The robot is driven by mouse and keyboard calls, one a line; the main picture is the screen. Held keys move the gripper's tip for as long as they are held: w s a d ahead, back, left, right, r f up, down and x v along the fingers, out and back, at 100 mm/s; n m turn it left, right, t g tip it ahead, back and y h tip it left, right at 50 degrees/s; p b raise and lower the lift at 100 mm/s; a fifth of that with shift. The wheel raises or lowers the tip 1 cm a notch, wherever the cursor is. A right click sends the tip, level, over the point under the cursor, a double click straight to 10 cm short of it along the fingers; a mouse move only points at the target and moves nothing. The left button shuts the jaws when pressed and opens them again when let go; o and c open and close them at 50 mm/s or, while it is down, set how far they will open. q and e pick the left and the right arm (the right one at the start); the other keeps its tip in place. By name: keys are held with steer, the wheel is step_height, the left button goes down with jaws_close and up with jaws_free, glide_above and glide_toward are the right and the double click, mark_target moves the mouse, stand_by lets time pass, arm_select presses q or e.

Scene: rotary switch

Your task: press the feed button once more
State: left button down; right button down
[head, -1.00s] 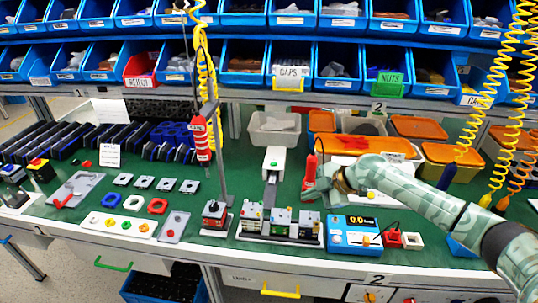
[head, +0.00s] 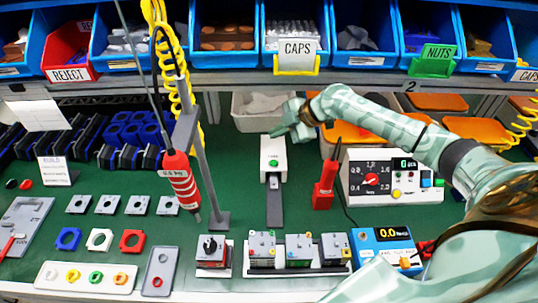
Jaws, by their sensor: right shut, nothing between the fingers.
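A white feeder box (head: 273,147) stands near the back of the green bench with a green button (head: 272,163) on its front. A dark grey chute (head: 274,205) runs from it towards the front. My right gripper (head: 279,131) is shut and empty, at the top rear edge of the feeder, above the button in the picture. I cannot tell whether it touches the box; it appears apart from the button. My left gripper is out of view.
A red holder (head: 324,190) and a white panel with a dial (head: 396,178) stand right of the chute. A red hanging screwdriver (head: 181,180) and a grey post (head: 188,135) stand left. Grey switch units (head: 299,248) line the front.

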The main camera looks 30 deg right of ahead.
mark_target(277, 163)
steer(key=shift+s+r, duration=0.1)
steer(key=shift+s, duration=0.05)
step_height(277, 163, down, 8)
steer(key=b, duration=0.6)
steer(key=shift+f, duration=0.45)
stand_by(1.6)
steer(key=shift+f+b, duration=0.4)
steer(key=shift+b, duration=0.1)
